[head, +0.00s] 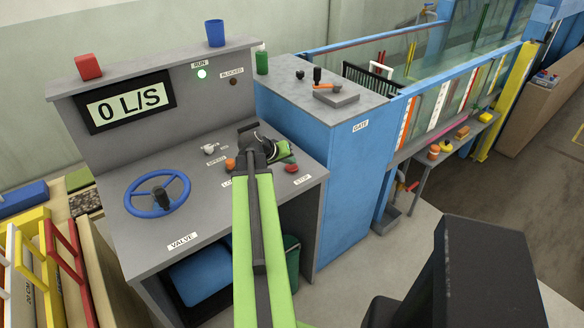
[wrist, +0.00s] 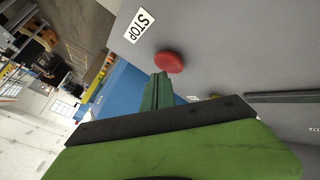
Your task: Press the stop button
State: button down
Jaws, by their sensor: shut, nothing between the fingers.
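The red stop button (head: 291,168) sits on the desk's sloping top near its right front edge, beside a STOP label (head: 303,179). In the wrist view the round red button (wrist: 169,62) and the STOP label (wrist: 139,25) show clearly. My gripper (head: 287,153) is over the desk just behind the button in the head view. In the wrist view the shut, empty green fingertips (wrist: 160,80) are just below the button in the picture, close to it. I cannot tell whether they touch it.
The display (head: 128,102) reads 0 L/S. The RUN lamp (head: 202,74) is lit and the BLOCKED lamp (head: 233,82) is dark. An orange knob (head: 230,164), a small lever (head: 210,149) and a blue valve wheel (head: 157,193) are on the desk. A blue cabinet (head: 345,190) stands right of it.

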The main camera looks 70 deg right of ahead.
aim_at(290, 168)
jog(key=shift+f+b, duration=0.55)
dwell(0.4)
jog(key=shift+r, duration=0.15)
jog(key=shift+r+p, duration=0.85)
jog(key=shift+p, duration=0.15)
notch_tip(290, 168, up, 6)
jog(key=p, duration=0.6)
